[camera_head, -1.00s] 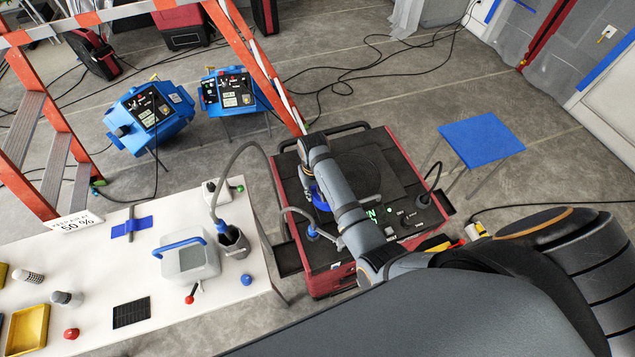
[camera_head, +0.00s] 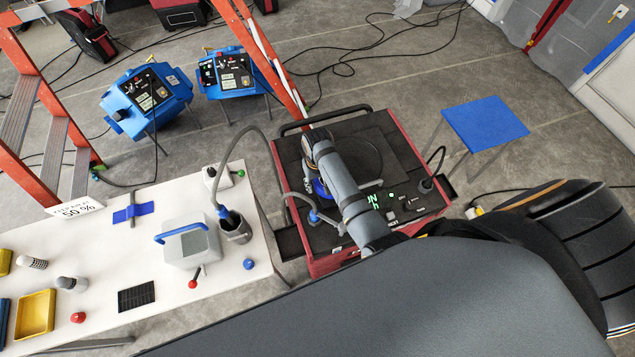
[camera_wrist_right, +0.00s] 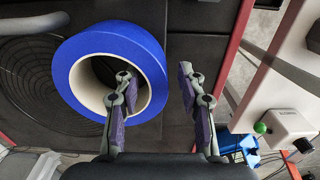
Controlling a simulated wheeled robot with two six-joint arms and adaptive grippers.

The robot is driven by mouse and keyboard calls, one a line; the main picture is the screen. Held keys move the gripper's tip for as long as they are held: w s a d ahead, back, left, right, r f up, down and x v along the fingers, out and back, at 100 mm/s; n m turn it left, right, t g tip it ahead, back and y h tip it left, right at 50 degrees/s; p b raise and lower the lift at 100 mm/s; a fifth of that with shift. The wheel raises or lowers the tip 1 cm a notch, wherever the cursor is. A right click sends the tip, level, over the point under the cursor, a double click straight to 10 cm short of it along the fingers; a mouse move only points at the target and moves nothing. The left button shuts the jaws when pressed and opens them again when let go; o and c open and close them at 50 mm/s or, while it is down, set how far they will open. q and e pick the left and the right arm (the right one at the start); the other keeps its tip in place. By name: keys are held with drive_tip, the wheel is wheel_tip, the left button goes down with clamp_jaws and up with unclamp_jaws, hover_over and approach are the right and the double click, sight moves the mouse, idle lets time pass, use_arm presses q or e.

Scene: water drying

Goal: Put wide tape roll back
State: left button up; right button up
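The wide tape roll is a blue ring with a pale core. In the right wrist view the tape roll (camera_wrist_right: 72,52) lies over the machine's dark top. In the head view the tape roll (camera_head: 319,188) is mostly hidden by my right arm. My right gripper (camera_wrist_right: 155,80) is open around the roll's near wall: one finger is at the hole, the other outside, with a visible gap to the outer side. In the head view its fingers are hidden beneath my wrist. My left gripper is not in view.
The red machine with black top (camera_head: 401,158) stands beside the white table (camera_head: 190,315). A blue stool (camera_head: 485,124) stands right.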

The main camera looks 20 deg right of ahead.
drive_tip(key=shift+w, duration=0.15)
wheel_tip(320, 180, up, 4)
drive_tip(key=shift+w+r+b, duration=0.1)
drive_tip(key=shift+r+b, duration=0.1)
drive_tip(key=shift+b, duration=0.3)
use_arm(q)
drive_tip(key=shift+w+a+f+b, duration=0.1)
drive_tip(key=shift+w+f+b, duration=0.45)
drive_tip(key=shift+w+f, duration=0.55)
use_arm(e)
wheel_tip(320, 180, up, 8)
drive_tip(key=shift+f, duration=0.2)
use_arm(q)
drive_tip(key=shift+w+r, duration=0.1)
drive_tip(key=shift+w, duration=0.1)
